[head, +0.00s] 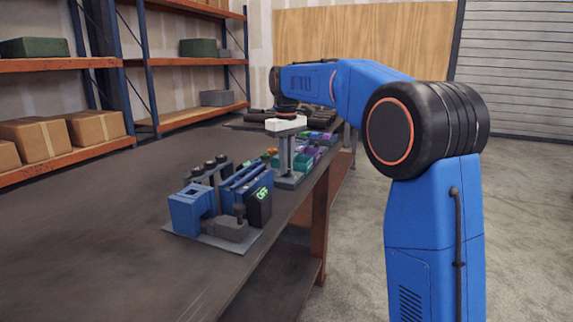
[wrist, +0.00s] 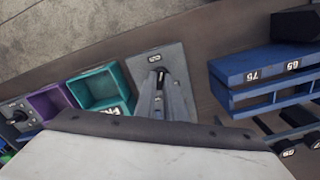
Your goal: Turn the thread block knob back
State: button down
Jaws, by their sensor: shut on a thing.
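The thread block is a grey plate with a small white label (wrist: 155,57), seen in the upper middle of the wrist view. In the head view its grey base (head: 288,182) sits near the bench's right edge. The knob (wrist: 160,77) is a small dark piece on the block, mostly hidden by my fingers. My gripper (wrist: 162,84) reaches down with its grey fingers shut on the knob. In the head view my gripper (head: 286,172) points down under its white body, with the fingertips low at the block. The knob's turn angle cannot be read.
Teal bins (wrist: 97,88) and a purple bin (wrist: 48,101) stand left of the block in the wrist view. A blue rack (wrist: 262,76) with number labels stands to the right. In the head view the bench's left side (head: 90,235) is clear.

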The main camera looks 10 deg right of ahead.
dwell(0.3)
jog(key=c, duration=1.8)
grip_release()
jog(key=shift+c, duration=0.2)
jog(key=shift+r, duration=0.1)
notch_tip(320, 180, up, 17)
jog(key=shift+r, duration=0.15)
